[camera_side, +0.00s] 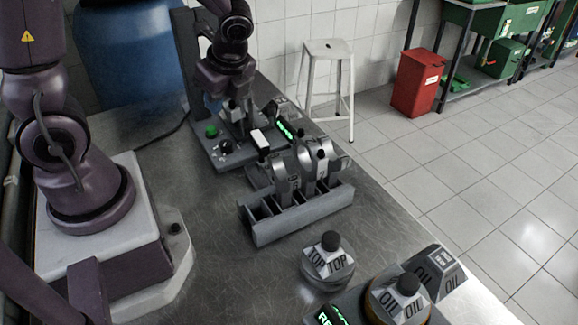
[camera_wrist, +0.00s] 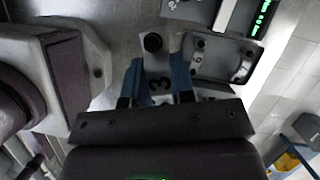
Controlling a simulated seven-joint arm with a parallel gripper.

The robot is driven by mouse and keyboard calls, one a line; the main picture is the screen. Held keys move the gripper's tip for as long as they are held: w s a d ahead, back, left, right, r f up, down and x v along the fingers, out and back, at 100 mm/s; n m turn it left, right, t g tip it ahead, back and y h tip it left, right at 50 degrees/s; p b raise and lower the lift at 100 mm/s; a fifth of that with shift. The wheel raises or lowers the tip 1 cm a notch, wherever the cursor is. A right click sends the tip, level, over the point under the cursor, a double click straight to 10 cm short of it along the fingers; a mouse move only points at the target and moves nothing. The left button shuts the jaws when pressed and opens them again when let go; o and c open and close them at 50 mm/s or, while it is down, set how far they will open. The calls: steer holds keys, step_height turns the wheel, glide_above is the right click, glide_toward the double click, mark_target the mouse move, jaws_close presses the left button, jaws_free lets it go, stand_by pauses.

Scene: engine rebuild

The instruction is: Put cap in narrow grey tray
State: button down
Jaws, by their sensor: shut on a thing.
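The held cap (camera_wrist: 160,84) is a grey piece marked "3" with a black knob, seen in the wrist view. My gripper (camera_wrist: 157,62) is shut on it, with one blue finger on each side. In the side view my gripper (camera_side: 238,112) is low over the fixture with the green button, behind the tray; the cap is too small there to make out clearly. The narrow grey tray (camera_side: 300,220) lies on the metal table, nearer the camera. Several grey arched parts with black knobs stand in its right part; slots at its left end look empty.
The fixture (camera_side: 222,152) has a green button and a lit display. A grey part with a curved recess (camera_wrist: 222,62) lies right of the held cap. A "TOP" block (camera_side: 327,262) and "OIL" blocks (camera_side: 398,300) stand at the front right. The table left of the tray is clear.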

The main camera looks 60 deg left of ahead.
steer(key=d+f+n+g+h, duration=0.3)
steer(key=d+f+n, duration=0.25)
steer(key=n, duration=0.45)
steer(key=n+h, duration=0.1)
steer(key=n, duration=0.3)
glide_above(290, 170)
steer(key=f, duration=0.9)
steer(key=shift+s+f, duration=0.2)
steer(key=shift+s, duration=0.1)
steer(key=shift+w+f, duration=0.15)
steer(key=shift+f, duration=0.05)
steer(key=shift+w+f, duration=0.2)
steer(key=shift+f, duration=1.5)
